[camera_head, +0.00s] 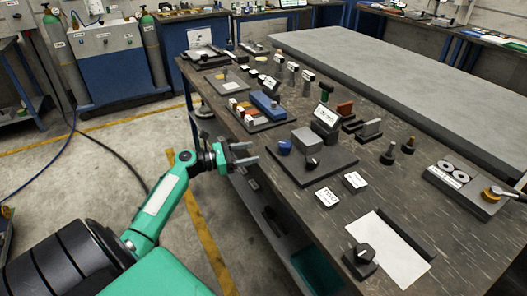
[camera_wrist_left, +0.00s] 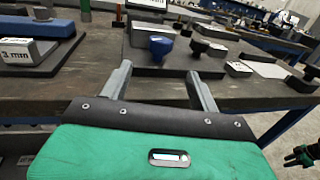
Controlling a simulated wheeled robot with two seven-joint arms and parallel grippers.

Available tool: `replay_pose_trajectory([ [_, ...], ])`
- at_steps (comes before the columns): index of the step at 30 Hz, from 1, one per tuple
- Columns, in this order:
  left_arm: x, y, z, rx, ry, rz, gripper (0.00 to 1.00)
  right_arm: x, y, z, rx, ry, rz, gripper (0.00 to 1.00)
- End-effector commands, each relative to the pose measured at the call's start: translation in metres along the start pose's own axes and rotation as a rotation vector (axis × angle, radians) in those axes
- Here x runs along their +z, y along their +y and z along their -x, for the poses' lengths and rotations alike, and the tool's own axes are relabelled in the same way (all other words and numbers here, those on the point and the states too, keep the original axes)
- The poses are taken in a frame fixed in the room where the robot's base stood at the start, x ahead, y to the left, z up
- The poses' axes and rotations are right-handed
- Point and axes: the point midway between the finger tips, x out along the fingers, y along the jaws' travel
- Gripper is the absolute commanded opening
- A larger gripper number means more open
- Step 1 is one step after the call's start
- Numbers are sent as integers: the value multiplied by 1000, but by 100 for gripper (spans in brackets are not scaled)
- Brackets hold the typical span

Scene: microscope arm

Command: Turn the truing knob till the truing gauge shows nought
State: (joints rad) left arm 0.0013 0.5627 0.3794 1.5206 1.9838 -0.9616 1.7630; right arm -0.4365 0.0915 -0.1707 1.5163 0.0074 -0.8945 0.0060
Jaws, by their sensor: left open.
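A blue knob (camera_head: 285,147) and a black knob (camera_head: 312,163) stand on a dark plate (camera_head: 325,176) with a grey block, near the bench's front edge. A white-faced block (camera_head: 326,116) stands behind them; its marking is too small to read. I cannot tell which part is the truing knob or gauge. My left gripper (camera_head: 251,153) is open and empty, left of the plate and short of the bench edge. In the left wrist view the blue knob (camera_wrist_left: 160,47) shows beyond and between its fingers. A green and black part at the lower right, seemingly my right gripper (camera_wrist_left: 301,156), is small and unclear.
A blue block set (camera_head: 265,105) stands left of the plate. Small labelled blocks (camera_head: 327,197), a black knobbed piece (camera_head: 361,256) and a white sheet (camera_head: 390,250) lie to the right. The grey bench (camera_head: 400,85) behind is clear.

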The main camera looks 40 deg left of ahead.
Motion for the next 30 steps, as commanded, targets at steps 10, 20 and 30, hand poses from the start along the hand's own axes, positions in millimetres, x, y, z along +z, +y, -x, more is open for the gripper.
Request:
replay_pose_trajectory([
  [10,0,0,24,-1,0,-1,62,7,-2,5,-3,-14,-3,36],
  [20,0,0,23,-1,0,0,62,2,-2,6,-3,-4,-3,36],
  [30,-44,0,21,39,96,-57,62,3,-3,2,-4,-2,-1,36],
])
